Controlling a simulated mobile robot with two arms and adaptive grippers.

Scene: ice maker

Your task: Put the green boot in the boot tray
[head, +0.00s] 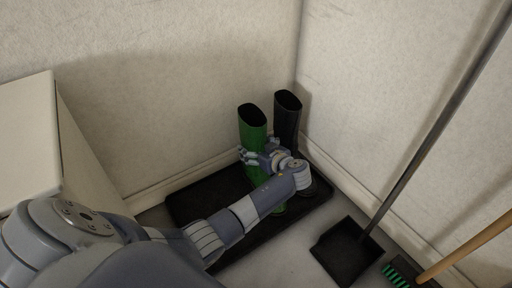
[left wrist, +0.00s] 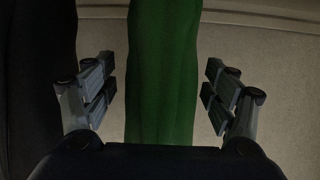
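The green boot (head: 252,130) stands upright at the black boot tray (head: 190,200), beside a black boot (head: 287,115). Its lower part is mostly hidden behind my left arm, with a bit of green showing below. My left gripper (head: 250,155) is at the boot's shaft. In the left wrist view the green shaft (left wrist: 163,75) stands between the two open fingers of my left gripper (left wrist: 161,90), with a gap on each side. The black boot (left wrist: 45,60) is at the left of that view. My right gripper is not in view.
Walls meet in a corner behind the tray. A white cabinet (head: 28,135) stands at the left. A long-handled black dustpan (head: 346,252) and a broom with green bristles (head: 396,276) are at the right. The tray's left part looks empty.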

